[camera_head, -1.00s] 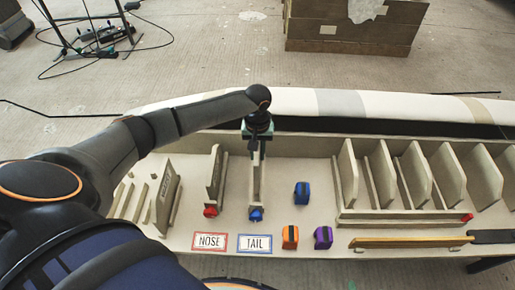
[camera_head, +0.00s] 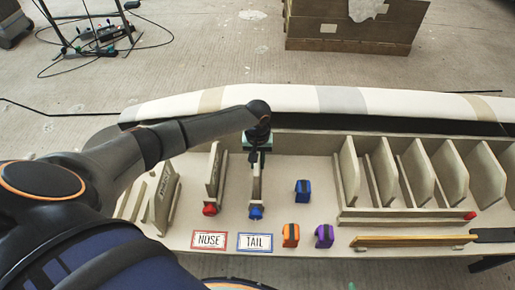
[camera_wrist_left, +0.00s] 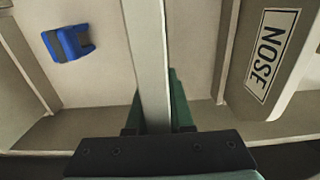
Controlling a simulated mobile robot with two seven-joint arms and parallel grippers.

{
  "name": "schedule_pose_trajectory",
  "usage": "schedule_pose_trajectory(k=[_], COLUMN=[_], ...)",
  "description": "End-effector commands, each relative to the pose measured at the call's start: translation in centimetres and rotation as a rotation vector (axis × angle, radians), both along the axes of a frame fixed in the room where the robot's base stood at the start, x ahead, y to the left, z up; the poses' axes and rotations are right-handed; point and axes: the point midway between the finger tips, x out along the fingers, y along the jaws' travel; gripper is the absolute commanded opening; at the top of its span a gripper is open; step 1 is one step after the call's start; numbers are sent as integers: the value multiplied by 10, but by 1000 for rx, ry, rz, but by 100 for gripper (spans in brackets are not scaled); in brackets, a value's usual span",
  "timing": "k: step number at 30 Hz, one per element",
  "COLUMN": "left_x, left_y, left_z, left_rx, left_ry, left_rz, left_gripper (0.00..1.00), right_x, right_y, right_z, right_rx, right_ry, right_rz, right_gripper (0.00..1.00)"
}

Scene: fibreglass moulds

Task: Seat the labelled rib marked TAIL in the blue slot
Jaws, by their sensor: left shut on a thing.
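My left gripper (camera_head: 257,160) is shut on a pale upright rib (camera_head: 256,186) at the slot with the blue knob (camera_head: 256,212). The rib stands in line with this slot, behind the TAIL card (camera_head: 255,242). In the left wrist view the green fingers (camera_wrist_left: 156,118) close on both sides of the rib (camera_wrist_left: 148,60). No label shows on the held rib's visible faces. I cannot tell whether its lower edge touches the slot's bottom.
The NOSE rib (camera_wrist_left: 270,55) stands to the left, at the red knob (camera_head: 209,210). Blue (camera_head: 302,191), orange (camera_head: 290,235) and purple (camera_head: 324,236) blocks lie to the right. A rack with several ribs (camera_head: 413,172) stands further right, behind a wooden-handled tool (camera_head: 415,239).

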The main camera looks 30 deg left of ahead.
Motion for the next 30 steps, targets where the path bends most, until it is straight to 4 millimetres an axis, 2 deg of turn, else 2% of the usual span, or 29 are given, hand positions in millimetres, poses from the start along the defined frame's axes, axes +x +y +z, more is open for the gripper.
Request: schedule_pose_trajectory(k=[30], left_x=[0], left_y=[0], left_z=[1], left_rx=[1], left_ry=[-1], left_rz=[1], left_gripper=[0], right_x=[0], right_y=[-2], right_z=[6], right_rx=[-4], right_ry=[5], right_rz=[-1], right_gripper=[81])
